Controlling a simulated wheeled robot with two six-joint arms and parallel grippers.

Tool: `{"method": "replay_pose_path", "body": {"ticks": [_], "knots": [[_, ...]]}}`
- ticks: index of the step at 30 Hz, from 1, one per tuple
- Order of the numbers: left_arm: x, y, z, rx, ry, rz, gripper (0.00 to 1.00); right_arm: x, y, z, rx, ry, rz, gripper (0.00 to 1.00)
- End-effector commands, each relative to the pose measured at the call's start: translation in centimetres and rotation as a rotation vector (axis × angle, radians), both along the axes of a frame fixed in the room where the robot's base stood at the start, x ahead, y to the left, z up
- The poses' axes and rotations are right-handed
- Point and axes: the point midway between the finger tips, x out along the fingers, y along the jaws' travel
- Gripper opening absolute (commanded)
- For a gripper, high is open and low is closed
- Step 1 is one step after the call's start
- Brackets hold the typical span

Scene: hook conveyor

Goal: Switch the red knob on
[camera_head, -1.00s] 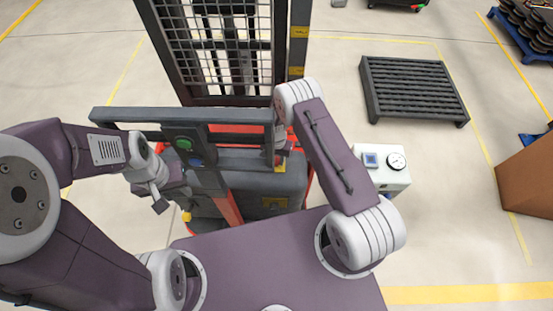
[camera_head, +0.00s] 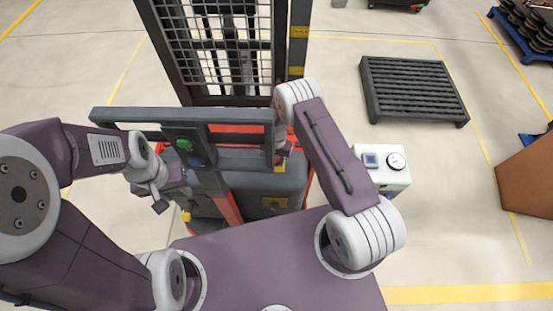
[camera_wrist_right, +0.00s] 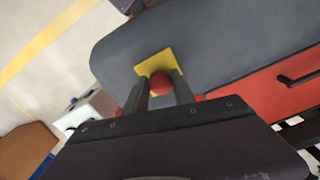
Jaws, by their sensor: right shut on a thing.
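The red knob (camera_wrist_right: 160,82) is a round red ball on a yellow plate (camera_wrist_right: 148,64) on the grey housing of the stacker. In the right wrist view the two dark fingers of my right gripper (camera_wrist_right: 161,89) stand on either side of the knob and are shut on it. In the head view the yellow plate (camera_head: 280,169) shows beside my right wrist, and the knob is mostly hidden there. My left gripper (camera_head: 172,196) hangs left of the stacker's handle, near its dark post. I cannot tell its opening against the dark parts.
The stacker's grey handle frame (camera_head: 122,114) with green and blue buttons stands between my arms, its mesh mast (camera_head: 215,45) behind. A white gauge box (camera_head: 388,178) is right of my right arm. A black pallet (camera_head: 412,88) lies further back. A brown box (camera_head: 530,175) stands far right.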

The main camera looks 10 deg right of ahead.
Motion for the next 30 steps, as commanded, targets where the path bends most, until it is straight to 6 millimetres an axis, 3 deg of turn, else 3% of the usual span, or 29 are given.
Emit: {"method": "replay_pose_path", "body": {"ticks": [5,11,18,19,21,30], "knots": [[0.0,0.0,0.1,0.0,0.0,0.0,0.36,0.1,0.0,0.3,0.0,-0.001,0.0,0.0],[0.0,0.0,0.6,0.0,0.0,0.0,0.36,0.1,0.0,2.5,0.001,-0.003,0.0,0.0],[0.0,0.0,0.5,0.0,0.0,0.0,0.36,0.2,0.0,2.6,0.001,-0.005,0.0,0.0],[0.0,0.0,0.5,0.0,0.0,0.0,0.36,0.2,0.0,2.6,0.001,-0.005,0.0,0.4],[0.0,0.0,0.5,0.0,0.0,0.0,0.36,0.2,0.0,2.5,0.001,-0.004,0.0,0.53],[0.0,0.0,0.4,0.0,0.0,0.0,0.36,0.1,0.0,2.5,0.0,-0.002,0.0,0.53]]}}
